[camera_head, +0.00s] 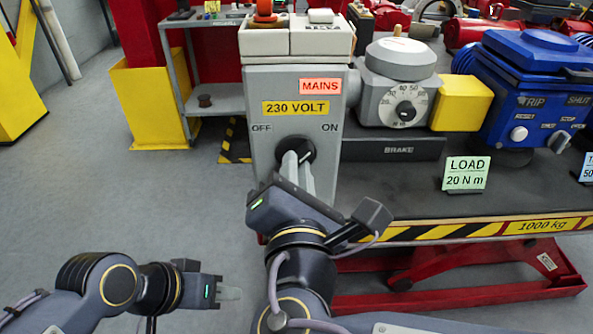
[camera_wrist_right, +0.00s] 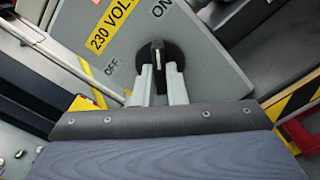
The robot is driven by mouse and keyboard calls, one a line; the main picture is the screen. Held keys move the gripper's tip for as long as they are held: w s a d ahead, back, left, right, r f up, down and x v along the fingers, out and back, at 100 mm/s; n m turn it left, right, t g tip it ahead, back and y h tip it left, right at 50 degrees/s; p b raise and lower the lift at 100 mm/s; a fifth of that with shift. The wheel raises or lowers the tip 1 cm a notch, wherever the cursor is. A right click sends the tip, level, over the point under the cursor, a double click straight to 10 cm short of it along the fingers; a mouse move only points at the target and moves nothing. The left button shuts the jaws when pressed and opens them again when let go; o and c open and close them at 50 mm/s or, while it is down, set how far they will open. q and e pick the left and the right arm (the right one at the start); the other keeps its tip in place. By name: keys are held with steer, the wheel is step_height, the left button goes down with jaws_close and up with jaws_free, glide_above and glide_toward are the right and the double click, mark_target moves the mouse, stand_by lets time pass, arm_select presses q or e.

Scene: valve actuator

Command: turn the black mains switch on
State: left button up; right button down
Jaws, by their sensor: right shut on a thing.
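The black mains switch (camera_head: 303,149) is a round rotary knob on the front of a grey box (camera_head: 268,90), between the printed words OFF and ON. In the right wrist view the switch (camera_wrist_right: 153,54) has a pale line across its handle, lying roughly between the two words. My right gripper (camera_head: 291,160) is shut on the switch handle, with one grey finger on each side; its fingers (camera_wrist_right: 157,80) partly cover the lower knob. My left gripper (camera_head: 230,293) is low at the left, apart from everything. Its finger gap cannot be made out.
A grey dial unit (camera_head: 393,85) marked BRAKE stands right of the box, then a yellow block (camera_head: 461,103) and a blue actuator (camera_head: 528,87). A green LOAD sign (camera_head: 466,172) stands on the dark bench top.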

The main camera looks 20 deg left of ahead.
steer(key=c, duration=1.5)
jaws_free()
steer(key=shift+o, duration=0.2)
steer(key=v, duration=0.7)
steer(key=shift+s+p, duration=0.3)
steer(key=shift+s, duration=0.1)
steer(key=shift+d, duration=0.15)
